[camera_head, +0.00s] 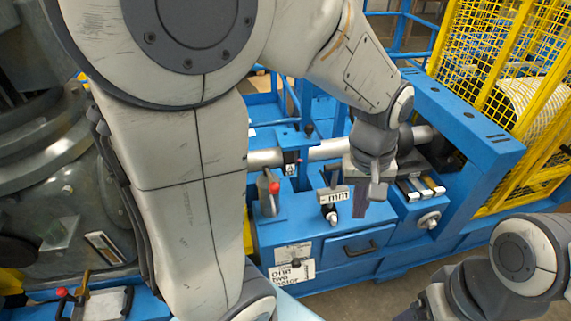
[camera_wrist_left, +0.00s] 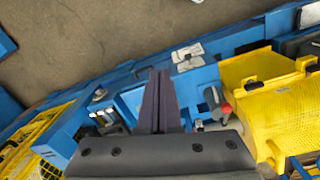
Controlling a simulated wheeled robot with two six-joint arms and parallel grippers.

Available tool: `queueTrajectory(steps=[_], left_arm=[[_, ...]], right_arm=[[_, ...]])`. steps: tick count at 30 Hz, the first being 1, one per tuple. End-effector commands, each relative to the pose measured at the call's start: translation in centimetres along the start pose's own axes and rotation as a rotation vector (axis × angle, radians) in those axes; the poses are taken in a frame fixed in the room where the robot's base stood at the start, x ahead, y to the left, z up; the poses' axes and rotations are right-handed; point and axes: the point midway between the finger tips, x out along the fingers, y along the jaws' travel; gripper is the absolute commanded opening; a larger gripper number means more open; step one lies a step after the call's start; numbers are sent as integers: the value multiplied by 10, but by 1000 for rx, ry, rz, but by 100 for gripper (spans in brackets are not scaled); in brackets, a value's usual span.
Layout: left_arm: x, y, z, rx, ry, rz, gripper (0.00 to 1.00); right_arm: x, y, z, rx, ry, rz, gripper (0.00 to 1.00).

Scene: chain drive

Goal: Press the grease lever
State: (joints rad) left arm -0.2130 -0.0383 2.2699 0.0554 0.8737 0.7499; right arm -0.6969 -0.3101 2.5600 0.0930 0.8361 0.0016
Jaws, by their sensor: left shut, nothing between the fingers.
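A lever with a red knob (camera_head: 274,187) stands on the blue machine bench; a red tip (camera_wrist_left: 227,107) also shows in the left wrist view. A short dark lever with a white end (camera_head: 331,214) sticks out below a small white label. I cannot tell from any readable label which one is the grease lever. My left gripper (camera_head: 361,198) points down, just right of the white-ended lever. Its fingers are together and empty; they also show in the left wrist view (camera_wrist_left: 158,76), over the blue bench. My right arm is at the lower right, its fingertips out of frame.
A steel shaft (camera_head: 330,149) runs along the back of the bench. A yellow mesh guard (camera_head: 490,60) stands at the right. A drawer with a dark handle (camera_head: 361,248) is in the bench front. My left arm hides much of the left middle. Bare floor lies in front.

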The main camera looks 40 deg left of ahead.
Motion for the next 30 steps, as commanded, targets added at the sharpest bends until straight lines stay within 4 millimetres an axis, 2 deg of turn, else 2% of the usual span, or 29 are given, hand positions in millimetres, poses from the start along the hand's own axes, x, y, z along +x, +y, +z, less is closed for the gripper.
queueTrajectory(steps=[1, 3, 6, 9, 12, 15, 18, 30], left_arm=[[-4, -13, -40, -261, 5, -9, 0], [-6, -36, -85, -601, 14, -18, 0], [-7, -78, -140, -1043, 28, -25, 0], [-6, -122, -178, -1401, 41, -29, 0], [-4, -159, -201, -1653, 51, -33, 0], [-3, -180, -212, -1801, 57, -33, 0], [-2, -189, -216, -1860, 60, -32, 0], [2, -189, -216, -1864, 59, -34, 0]], right_arm=[[-6, 0, 0, 0, 0, 0, 78], [-10, -1, 0, 1, 0, 0, 78], [-14, -1, -1, 1, 0, 0, 78], [-18, -1, -1, 1, 0, 0, 78], [-20, -1, -1, 1, 0, 0, 78], [-21, -2, -1, 1, 0, 0, 78], [-21, -2, -1, 1, 0, 0, 78], [-22, -2, -1, 1, 0, 0, 78]])
